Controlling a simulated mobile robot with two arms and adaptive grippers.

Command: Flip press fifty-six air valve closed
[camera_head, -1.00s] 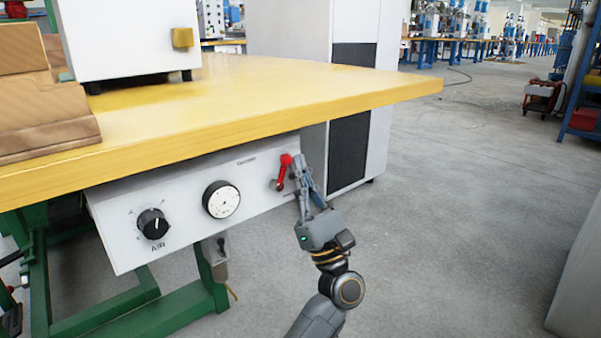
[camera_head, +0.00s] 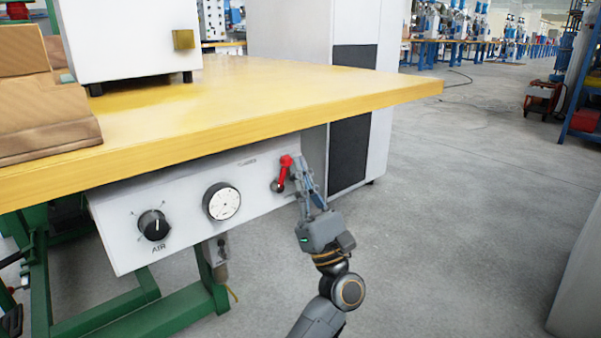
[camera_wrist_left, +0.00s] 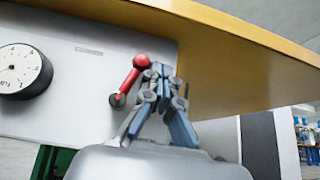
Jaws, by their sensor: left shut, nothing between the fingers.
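The air valve is a red lever with a ball knob (camera_head: 285,166) on the right end of a white panel (camera_head: 180,243) under the table. The lever points up and leans slightly right. It also shows in the left wrist view (camera_wrist_left: 131,77). My left gripper (camera_head: 299,164) is shut with nothing between its fingers. Its fingertips are just right of the red knob, very close to it; I cannot tell whether they touch. In the left wrist view the fingertips (camera_wrist_left: 160,70) are beside the knob, on its right. My right gripper is not in view.
The yellow tabletop (camera_head: 260,95) overhangs the panel closely above the gripper. A black AIR knob (camera_head: 153,225) and a round gauge (camera_head: 221,201) sit left on the panel. A white cabinet (camera_head: 385,100) stands behind.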

